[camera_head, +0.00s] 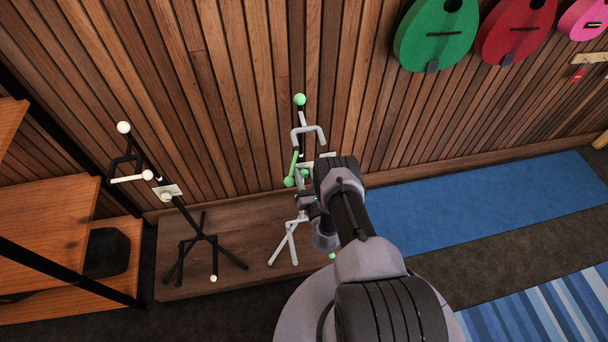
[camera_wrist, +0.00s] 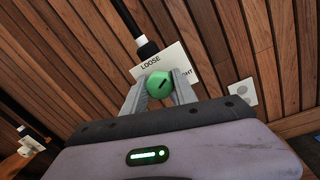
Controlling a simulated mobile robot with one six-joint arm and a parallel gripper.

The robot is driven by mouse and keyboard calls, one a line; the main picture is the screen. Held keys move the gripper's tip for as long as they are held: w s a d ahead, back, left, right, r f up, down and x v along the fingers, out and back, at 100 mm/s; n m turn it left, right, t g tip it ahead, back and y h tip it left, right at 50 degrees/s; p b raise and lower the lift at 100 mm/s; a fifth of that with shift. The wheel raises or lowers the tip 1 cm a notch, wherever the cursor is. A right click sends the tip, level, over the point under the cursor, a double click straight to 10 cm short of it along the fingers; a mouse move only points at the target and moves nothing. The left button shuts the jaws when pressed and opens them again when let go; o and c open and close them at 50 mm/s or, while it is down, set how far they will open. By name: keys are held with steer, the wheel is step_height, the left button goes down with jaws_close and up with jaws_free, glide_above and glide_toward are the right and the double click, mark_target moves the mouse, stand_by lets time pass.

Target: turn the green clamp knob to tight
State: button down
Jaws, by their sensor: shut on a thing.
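The green clamp knob (camera_wrist: 160,85) sits between the two fingers of my gripper (camera_wrist: 158,78) in the wrist view, and the gripper is shut on it. A short dark slanted mark shows on the knob's face. A white label (camera_wrist: 172,58) behind it reads LOOSE on the left, with the end of TIGHT showing on the right. Which word the mark points to I cannot tell. In the head view the knob's stand (camera_head: 309,133), white with green tips, stands by the wall. My arm partly hides the stand and the fingertips.
A black stand with white tips (camera_head: 125,157) stands to the left on the same wooden platform (camera_head: 240,244). Shelves (camera_head: 45,215) are at far left. Ukulele-like bodies (camera_head: 437,33) hang at upper right. A blue mat (camera_head: 490,205) lies clear on the right.

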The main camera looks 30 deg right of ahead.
steer(key=shift+r+m, duration=0.1)
steer(key=shift+m, duration=0.5)
steer(key=shift+w, duration=0.1)
steer(key=c, duration=1)
jaws_free()
steer(key=shift+a, duration=0.1)
